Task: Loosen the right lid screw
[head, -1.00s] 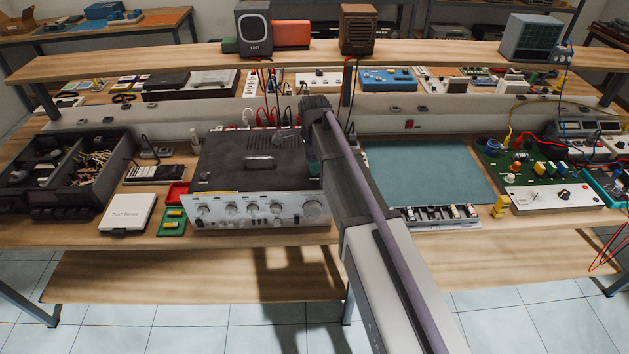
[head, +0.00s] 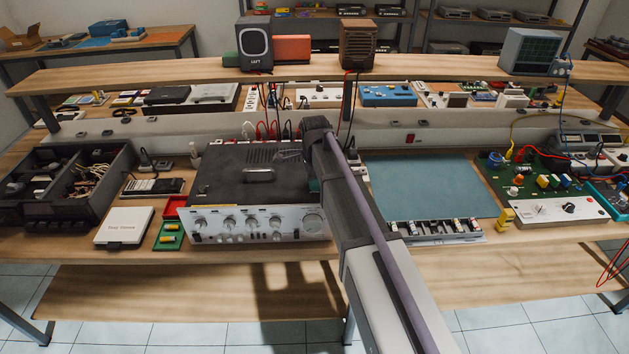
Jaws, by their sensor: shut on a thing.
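The grey amplifier (head: 225,182) with a dark lid and a silver knobbed front stands on the bench, left of centre. A dark handle (head: 259,174) lies on its lid. My gripper (head: 290,155) is low over the right rear part of the lid, by the vent slots. It is shut, with the jaws small and partly hidden by my arm. The right lid screw is not visible; the spot at the jaws is covered. My arm also hides the lid's right edge.
A black parts box (head: 75,180) stands at the left, beside a white box (head: 124,227) and a green tray (head: 169,238). A teal mat (head: 430,185) lies clear to the right. An upper shelf (head: 200,72) with speakers runs behind.

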